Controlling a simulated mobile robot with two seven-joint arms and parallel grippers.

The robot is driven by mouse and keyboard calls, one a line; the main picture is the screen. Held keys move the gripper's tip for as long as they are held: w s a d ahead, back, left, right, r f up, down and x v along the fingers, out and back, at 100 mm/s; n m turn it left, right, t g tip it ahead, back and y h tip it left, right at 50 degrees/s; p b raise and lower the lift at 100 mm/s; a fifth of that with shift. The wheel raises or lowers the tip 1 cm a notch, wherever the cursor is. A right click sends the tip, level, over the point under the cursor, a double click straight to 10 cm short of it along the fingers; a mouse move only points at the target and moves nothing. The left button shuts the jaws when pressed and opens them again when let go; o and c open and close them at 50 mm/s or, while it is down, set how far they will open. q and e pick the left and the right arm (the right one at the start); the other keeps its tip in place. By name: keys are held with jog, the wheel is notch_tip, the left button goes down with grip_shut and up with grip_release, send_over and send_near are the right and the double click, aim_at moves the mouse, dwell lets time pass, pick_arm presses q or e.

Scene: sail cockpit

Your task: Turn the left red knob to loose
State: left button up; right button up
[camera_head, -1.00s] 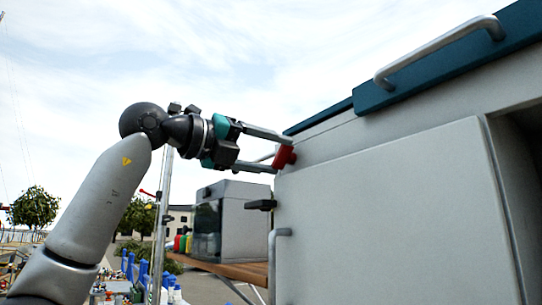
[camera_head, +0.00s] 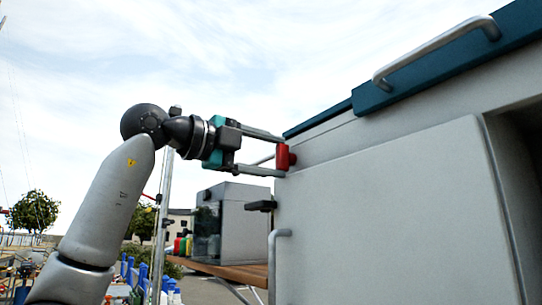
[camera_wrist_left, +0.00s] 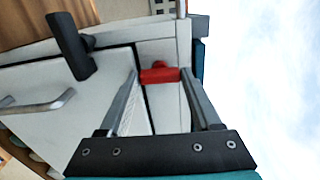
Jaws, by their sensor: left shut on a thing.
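The red knob (camera_head: 283,157) sits on the left edge of the grey cabinet, just under its teal top. In the left wrist view the red knob (camera_wrist_left: 160,74) lies between my finger tips. My left gripper (camera_head: 282,155) reaches in from the left, with one finger above and one below the knob, and is shut on it. It also shows in the left wrist view (camera_wrist_left: 160,75). The knob's bar stands roughly upright in the head view. My right gripper is not in view.
A black handle (camera_head: 260,205) sticks out below the knob, and it also shows in the left wrist view (camera_wrist_left: 71,46). A grey bar handle (camera_head: 277,262) is lower on the cabinet. A glass-fronted box (camera_head: 240,222) stands behind. Open sky lies left of the cabinet.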

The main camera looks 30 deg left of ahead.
pick_arm(q)
jog(key=shift+n, duration=0.3)
jog(key=o, duration=1.4)
jog(key=b+v, duration=0.2)
jog(key=v, duration=1.3)
jog(key=shift+s, duration=0.2)
